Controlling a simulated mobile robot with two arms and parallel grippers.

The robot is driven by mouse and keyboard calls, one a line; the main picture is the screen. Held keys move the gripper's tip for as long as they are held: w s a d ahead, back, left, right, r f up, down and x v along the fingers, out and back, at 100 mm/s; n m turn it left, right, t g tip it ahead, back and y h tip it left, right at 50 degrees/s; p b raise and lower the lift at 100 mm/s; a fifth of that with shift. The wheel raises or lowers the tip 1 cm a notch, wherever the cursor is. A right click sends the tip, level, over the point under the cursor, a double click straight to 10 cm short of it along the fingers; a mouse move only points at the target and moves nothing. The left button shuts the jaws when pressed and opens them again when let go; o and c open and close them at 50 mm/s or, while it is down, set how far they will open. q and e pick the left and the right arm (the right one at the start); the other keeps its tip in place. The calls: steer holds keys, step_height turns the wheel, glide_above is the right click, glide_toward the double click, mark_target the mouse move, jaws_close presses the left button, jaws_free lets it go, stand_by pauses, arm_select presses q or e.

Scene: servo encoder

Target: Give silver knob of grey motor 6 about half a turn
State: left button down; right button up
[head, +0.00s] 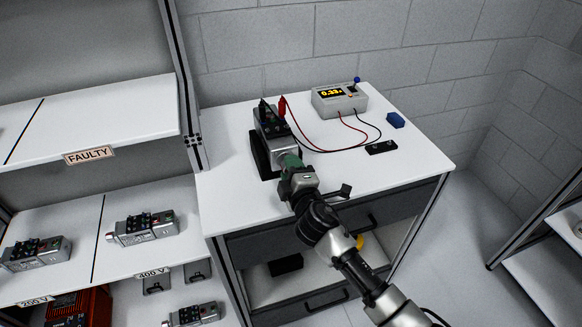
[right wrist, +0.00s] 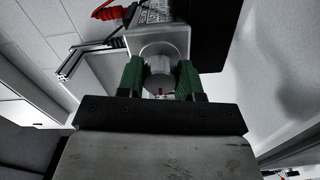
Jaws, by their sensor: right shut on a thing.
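The grey motor (head: 271,124) sits on a black stand (head: 259,155) on the white table, with its near end towards me. A red clip is on its top. My right gripper (head: 291,162) reaches the motor's near end in the head view and hides the knob there. In the right wrist view the silver knob (right wrist: 160,80) lies between the green fingers of my right gripper (right wrist: 160,78), which are shut on it. A small red mark shows on the knob's lower edge. My left gripper is in neither view.
A meter (head: 339,101) with a lit display stands behind, joined to the motor by red and black leads. A blue block (head: 396,120) and a black block (head: 381,147) lie at the right. Shelves at the left hold other motors (head: 146,228). The table's front right is clear.

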steer(key=shift+n, duration=1.1)
steer(key=o, duration=0.9)
steer(key=v, duration=1)
steer(key=shift+s+d, duration=0.1)
steer(key=shift+s, duration=0.3)
